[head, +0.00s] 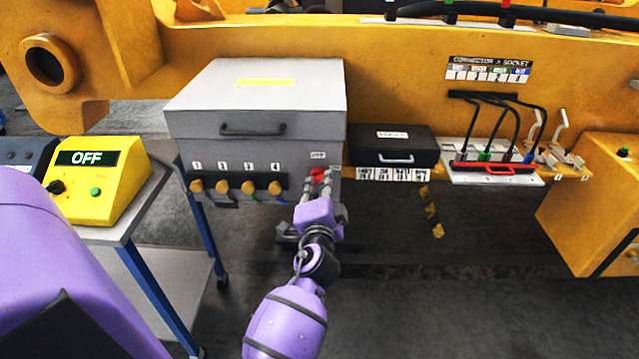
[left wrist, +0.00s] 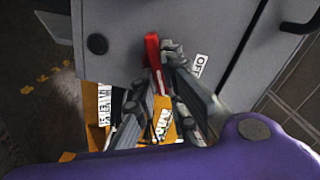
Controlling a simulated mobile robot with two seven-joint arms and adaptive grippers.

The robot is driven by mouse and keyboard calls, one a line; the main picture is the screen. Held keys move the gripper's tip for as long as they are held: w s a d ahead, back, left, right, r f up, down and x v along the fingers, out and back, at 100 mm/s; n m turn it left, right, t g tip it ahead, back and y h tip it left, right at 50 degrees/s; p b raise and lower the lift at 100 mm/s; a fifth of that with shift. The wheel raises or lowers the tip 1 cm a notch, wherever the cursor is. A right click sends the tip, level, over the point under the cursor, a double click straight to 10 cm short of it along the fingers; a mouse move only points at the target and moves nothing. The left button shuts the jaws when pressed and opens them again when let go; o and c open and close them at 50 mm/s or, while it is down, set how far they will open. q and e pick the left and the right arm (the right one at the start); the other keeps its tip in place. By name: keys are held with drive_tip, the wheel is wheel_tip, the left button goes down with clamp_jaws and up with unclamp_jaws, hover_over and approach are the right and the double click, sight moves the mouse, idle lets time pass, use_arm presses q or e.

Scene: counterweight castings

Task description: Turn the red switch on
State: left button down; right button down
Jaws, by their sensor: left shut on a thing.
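The red switch (head: 317,174) is on the lower right front of the grey box (head: 255,98), just below a small "OFF" label (head: 318,155). In the left wrist view the red switch (left wrist: 152,48) shows as a long red lever, with the "OFF" label (left wrist: 199,65) beside it. My left gripper (head: 318,183) is at the switch, its fingers against the box front. In the left wrist view the left gripper (left wrist: 161,62) is shut on the red lever, and the fingers hide part of it. My right gripper is in neither view.
A row of orange knobs (head: 235,187) is left of the switch. A black case (head: 393,145) and a panel with cables (head: 490,165) are to the right. A yellow unit (head: 98,178) displaying "OFF" stands on a cart at left. A yellow beam (head: 420,60) runs behind.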

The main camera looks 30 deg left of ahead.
use_arm(q)
drive_tip(key=m, duration=0.4)
drive_tip(key=shift+f+m+p, duration=0.2)
drive_tip(key=shift+m+p, duration=0.1)
drive_tip(key=shift+p, duration=0.1)
drive_tip(key=shift+f+m, duration=0.1)
drive_tip(key=shift+m, duration=0.3)
drive_tip(key=c, duration=1.8)
unclamp_jaws()
drive_tip(key=shift+s+d, duration=0.1)
drive_tip(key=v, duration=0.7)
